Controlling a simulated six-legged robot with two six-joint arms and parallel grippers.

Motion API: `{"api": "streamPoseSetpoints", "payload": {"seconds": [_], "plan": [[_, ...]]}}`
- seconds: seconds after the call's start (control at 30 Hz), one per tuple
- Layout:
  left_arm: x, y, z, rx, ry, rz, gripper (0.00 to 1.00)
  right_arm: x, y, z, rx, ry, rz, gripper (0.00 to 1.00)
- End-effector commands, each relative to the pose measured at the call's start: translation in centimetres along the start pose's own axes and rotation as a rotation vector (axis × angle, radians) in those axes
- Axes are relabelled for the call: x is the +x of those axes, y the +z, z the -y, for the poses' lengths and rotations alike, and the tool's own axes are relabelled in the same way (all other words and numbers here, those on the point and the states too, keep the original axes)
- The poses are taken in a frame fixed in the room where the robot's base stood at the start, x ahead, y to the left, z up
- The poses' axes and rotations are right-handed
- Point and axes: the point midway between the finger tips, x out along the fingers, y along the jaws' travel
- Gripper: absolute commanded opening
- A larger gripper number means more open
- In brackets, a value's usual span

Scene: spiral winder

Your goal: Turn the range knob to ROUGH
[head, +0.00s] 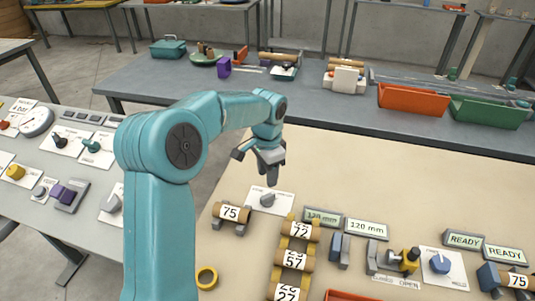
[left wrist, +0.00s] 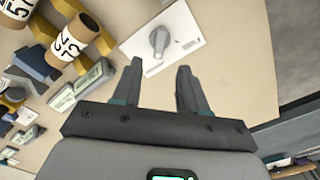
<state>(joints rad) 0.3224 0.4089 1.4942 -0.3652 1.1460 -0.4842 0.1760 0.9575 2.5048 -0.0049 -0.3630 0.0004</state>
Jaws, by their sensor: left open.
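A grey knob (head: 267,200) sits on a white label plate (head: 284,203) on the beige table. Its plate's lettering is too small to read, so I cannot tell its setting or confirm that it is the range knob. My left gripper (head: 262,172) is open and empty, pointing down just above and behind the knob. In the left wrist view the knob (left wrist: 158,40) lies beyond the two spread fingertips (left wrist: 160,70), apart from them. A blue knob (head: 440,263) on another white plate stands farther right. My right gripper is not in view.
A roll marked 75 (head: 231,213) stands on a holder left of the knob's plate. A yellow ring (head: 207,277) lies in front. The table behind the plate is clear.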

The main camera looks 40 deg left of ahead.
Motion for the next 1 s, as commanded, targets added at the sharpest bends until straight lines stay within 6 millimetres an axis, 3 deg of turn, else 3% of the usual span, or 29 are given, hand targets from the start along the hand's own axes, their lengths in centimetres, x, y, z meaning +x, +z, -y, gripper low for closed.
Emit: {"api": "streamPoseSetpoints", "payload": {"seconds": [0.1,0.33,1.0], "plan": [[-3.2,-0.1,0.0,0.0,-0.003,-0.005,0.43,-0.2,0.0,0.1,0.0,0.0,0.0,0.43],[-6.9,-0.1,0.0,0.001,-0.002,-0.002,0.43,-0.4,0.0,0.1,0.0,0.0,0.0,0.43],[-7.6,0.0,0.0,0.001,-0.001,0.0,0.43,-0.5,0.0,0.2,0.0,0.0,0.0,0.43]]}}
